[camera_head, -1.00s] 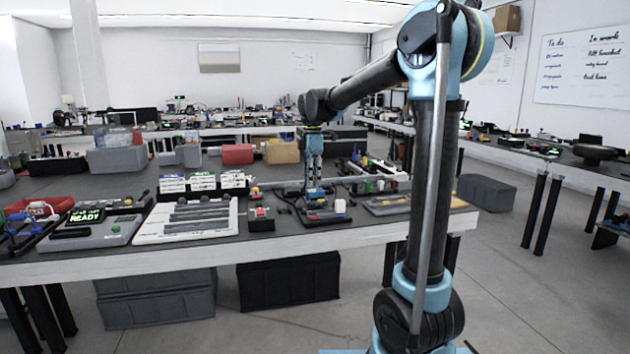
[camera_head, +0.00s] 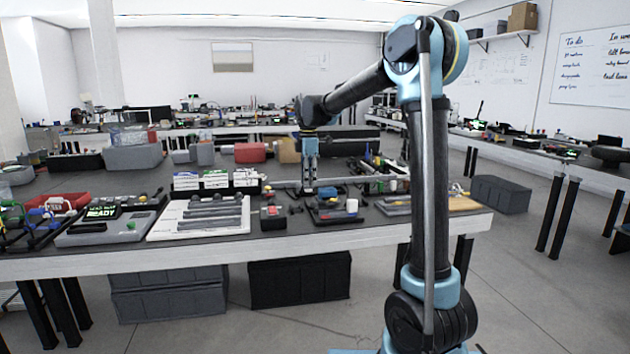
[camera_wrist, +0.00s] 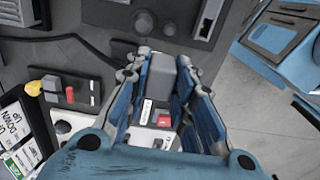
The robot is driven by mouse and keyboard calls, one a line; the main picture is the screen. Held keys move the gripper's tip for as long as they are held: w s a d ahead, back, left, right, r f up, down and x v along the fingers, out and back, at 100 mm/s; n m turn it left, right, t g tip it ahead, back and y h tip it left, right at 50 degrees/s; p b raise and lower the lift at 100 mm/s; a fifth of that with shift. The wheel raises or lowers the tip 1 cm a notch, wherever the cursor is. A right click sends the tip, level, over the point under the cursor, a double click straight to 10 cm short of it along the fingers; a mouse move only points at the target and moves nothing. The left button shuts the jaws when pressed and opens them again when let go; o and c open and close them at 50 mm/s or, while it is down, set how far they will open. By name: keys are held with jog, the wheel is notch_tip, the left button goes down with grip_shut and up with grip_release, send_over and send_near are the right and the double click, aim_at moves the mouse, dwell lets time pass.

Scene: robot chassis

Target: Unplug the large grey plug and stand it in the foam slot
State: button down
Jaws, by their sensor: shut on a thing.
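My gripper (camera_head: 309,187) points down over the workbench (camera_head: 90,268), left of and behind a small dark tray with a white-capped item (camera_head: 352,206). In the wrist view, my gripper (camera_wrist: 165,95) has its blue fingers closed on the sides of a grey block, which looks like the large grey plug (camera_wrist: 161,76). The fingers hide part of it. I cannot see a socket joined to it, and its lower end is hidden. I cannot single out the foam slot in either view.
A white board with grey bars (camera_head: 158,230) lies left of the gripper. A black block with a red top (camera_head: 272,218) stands between them. Grey bins stand at the back.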

jog(key=w+a+f, duration=0.2)
jog(key=w+a, duration=0.2)
jog(key=a, duration=0.1)
jog(key=shift+w+a, duration=0.15)
jog(key=shift+w, duration=0.05)
dwell(0.4)
dwell(0.4)
jog(key=shift+f, duration=2.35)
jog(key=shift+f, duration=1.25)
jog(key=c, duration=1.3)
grip_release()
notch_tip(320, 180, up, 12)
